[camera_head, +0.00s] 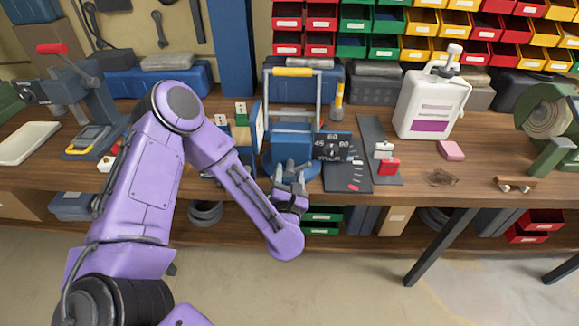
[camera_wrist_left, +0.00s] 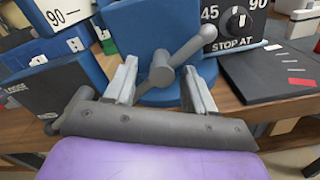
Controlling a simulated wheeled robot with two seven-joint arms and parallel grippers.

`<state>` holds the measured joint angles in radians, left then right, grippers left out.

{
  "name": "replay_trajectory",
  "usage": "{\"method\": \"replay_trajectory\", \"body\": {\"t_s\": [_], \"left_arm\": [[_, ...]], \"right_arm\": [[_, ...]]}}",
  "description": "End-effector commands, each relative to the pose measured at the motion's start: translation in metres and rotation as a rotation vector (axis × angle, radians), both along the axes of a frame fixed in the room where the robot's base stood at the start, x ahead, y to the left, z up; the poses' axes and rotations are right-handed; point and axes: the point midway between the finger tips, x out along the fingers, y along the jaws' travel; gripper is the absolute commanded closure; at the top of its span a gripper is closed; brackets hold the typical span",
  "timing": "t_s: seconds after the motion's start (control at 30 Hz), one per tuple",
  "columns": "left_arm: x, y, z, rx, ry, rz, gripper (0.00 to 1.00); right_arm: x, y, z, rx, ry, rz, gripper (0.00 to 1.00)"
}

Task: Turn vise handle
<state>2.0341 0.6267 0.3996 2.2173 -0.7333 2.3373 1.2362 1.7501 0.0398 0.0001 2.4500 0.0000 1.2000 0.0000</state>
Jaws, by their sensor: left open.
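The blue vise (camera_head: 291,143) stands at the front edge of the wooden workbench. It also fills the upper middle of the left wrist view (camera_wrist_left: 135,30). Its grey handle (camera_wrist_left: 190,45) is a bar through a round hub, tilted from lower left to upper right. My left gripper (camera_head: 289,182) is in front of the vise, at the handle. In the left wrist view its two fingers (camera_wrist_left: 160,88) are apart, with the hub between them. The left finger hides part of the bar; I cannot tell whether either finger touches it. My right gripper is out of view.
A black dial panel (camera_head: 333,147) stands right of the vise, with a dark board and a red switch (camera_head: 389,167) beyond. A white jug (camera_head: 430,105) is farther right. A grey press (camera_head: 88,95) stands left. Coloured bins (camera_head: 420,22) line the back.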

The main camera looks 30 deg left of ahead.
Motion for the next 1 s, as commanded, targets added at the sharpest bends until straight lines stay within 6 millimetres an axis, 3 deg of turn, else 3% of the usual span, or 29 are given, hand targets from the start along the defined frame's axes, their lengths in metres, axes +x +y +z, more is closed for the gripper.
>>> {"method": "replay_trajectory", "body": {"t_s": [0.13,0.4,0.43,0.57,0.6,1.0], "left_arm": [[0.0133,0.0081,0.0009,0.0,0.0,0.0,0.45],[0.0158,0.0094,-0.0005,0.0,0.0,-0.001,0.45],[0.0158,0.0093,-0.0004,0.0,0.0,-0.001,0.52],[0.0158,0.0091,-0.0004,0.001,0.0,-0.002,0.94],[0.0157,0.0091,-0.0004,0.001,0.0,-0.002,1.0],[0.0153,0.0091,-0.0006,0.0,0.002,0.0,1.0]], "right_arm": [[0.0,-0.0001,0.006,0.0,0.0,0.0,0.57],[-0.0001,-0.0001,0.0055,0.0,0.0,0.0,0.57],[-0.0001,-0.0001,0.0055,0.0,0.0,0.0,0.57],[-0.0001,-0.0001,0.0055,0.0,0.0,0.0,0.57],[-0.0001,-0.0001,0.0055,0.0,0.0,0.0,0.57],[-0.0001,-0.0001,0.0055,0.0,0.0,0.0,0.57]]}}
